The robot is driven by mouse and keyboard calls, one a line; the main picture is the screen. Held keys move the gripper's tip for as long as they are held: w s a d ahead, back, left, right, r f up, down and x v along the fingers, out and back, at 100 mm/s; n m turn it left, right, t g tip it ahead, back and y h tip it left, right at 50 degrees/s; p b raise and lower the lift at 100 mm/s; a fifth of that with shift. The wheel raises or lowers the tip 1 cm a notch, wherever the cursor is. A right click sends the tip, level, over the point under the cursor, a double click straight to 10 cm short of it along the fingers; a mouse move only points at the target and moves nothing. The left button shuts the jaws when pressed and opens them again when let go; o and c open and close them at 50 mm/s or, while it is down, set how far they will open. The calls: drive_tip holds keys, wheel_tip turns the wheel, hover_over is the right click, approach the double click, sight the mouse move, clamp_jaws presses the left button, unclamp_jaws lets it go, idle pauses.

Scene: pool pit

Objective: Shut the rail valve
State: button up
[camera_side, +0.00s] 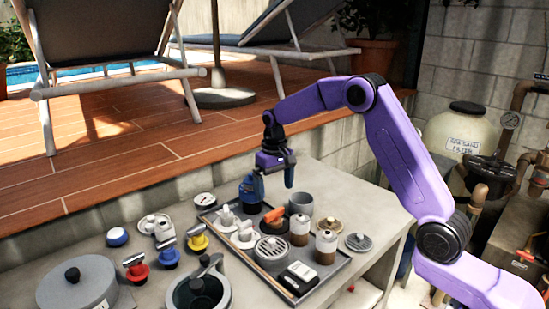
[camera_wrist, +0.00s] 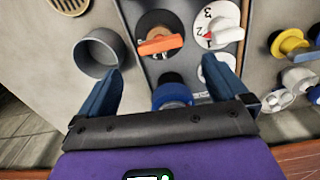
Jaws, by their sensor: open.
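An orange-handled valve (camera_side: 273,215) on a dark round base sits on a grey panel (camera_side: 335,272). In the wrist view its orange handle (camera_wrist: 160,44) lies crosswise to the panel's long direction, just beyond my fingertips. I cannot tell for certain that this is the rail valve. My gripper (camera_side: 275,181) is open and empty, pointing down above the panel's back part. In the wrist view its blue fingers (camera_wrist: 163,72) stand wide apart, with a blue-topped item (camera_wrist: 172,93) between them. I cannot tell whether they touch it.
A white numbered dial with a red pointer (camera_wrist: 222,35) is beside the orange handle; a grey cup (camera_wrist: 97,53) is on its other side. Red (camera_side: 136,270) and yellow (camera_side: 197,240) T-handled fittings and a lidded grey pot (camera_side: 75,285) crowd the bench's left.

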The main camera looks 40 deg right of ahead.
wheel_tip(320, 180, up, 10)
drive_tip(key=shift+f, duration=0.2)
idle(0.4)
drive_tip(key=s+a+n, duration=0.3)
drive_tip(key=s+a, duration=0.2)
drive_tip(key=s, duration=0.4)
drive_tip(key=s+a+n, duration=0.3)
drive_tip(key=s+a, duration=0.3)
drive_tip(key=s, duration=0.3)
drive_tip(key=s+d+f+n, duration=0.2)
drive_tip(key=s, duration=0.5)
drive_tip(key=s+d+f+n, duration=0.1)
drive_tip(key=s+d+n, duration=0.1)
drive_tip(key=s, duration=0.6)
drive_tip(key=s+d+f+n, duration=0.2)
drive_tip(key=s+n, duration=0.1)
drive_tip(key=s, duration=0.5)
drive_tip(key=shift+s+f, duration=0.25)
drive_tip(key=shift+f, duration=0.05)
